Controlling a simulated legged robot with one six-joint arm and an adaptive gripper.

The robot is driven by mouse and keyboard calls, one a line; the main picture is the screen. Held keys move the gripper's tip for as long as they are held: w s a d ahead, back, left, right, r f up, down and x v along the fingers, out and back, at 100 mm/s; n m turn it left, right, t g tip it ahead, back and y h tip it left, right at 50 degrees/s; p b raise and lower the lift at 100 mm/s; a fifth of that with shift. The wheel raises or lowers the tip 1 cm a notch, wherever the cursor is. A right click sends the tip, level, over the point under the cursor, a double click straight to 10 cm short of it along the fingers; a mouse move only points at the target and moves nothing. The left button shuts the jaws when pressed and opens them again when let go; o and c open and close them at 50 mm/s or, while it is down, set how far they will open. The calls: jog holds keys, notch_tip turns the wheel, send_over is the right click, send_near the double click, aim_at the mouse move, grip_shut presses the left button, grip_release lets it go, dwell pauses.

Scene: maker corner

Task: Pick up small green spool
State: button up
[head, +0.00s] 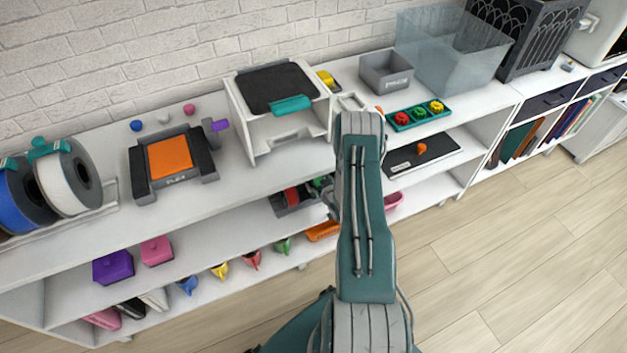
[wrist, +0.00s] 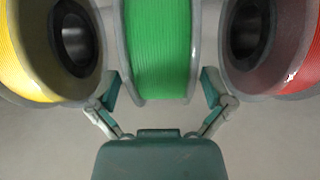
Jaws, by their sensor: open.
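The small green spool (wrist: 158,50) fills the middle of the wrist view, with grey rims on both sides. My gripper (wrist: 160,88) is open, with one finger at each side of the spool's near end. I cannot tell whether the fingers touch the rims. A yellow spool (wrist: 22,60) is on the left and a red spool (wrist: 300,55) on the right, close beside the fingers. In the head view, the green spool (head: 321,183) shows partly on the middle shelf, and my gripper (head: 330,200) is there, mostly hidden by my arm.
In the head view, a dark holder (head: 279,207) with the red spool stands on the middle shelf, under the top board. A white stand (head: 253,132) is above it. A teal tray (head: 395,120) with red, green and yellow pieces lies on top. The floor (head: 500,235) at right is clear.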

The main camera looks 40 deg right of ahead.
jog(key=shift+x, duration=1)
jog(key=shift+r, duration=0.1)
jog(key=c, duration=1.2)
jog(key=shift+o, duration=0.2)
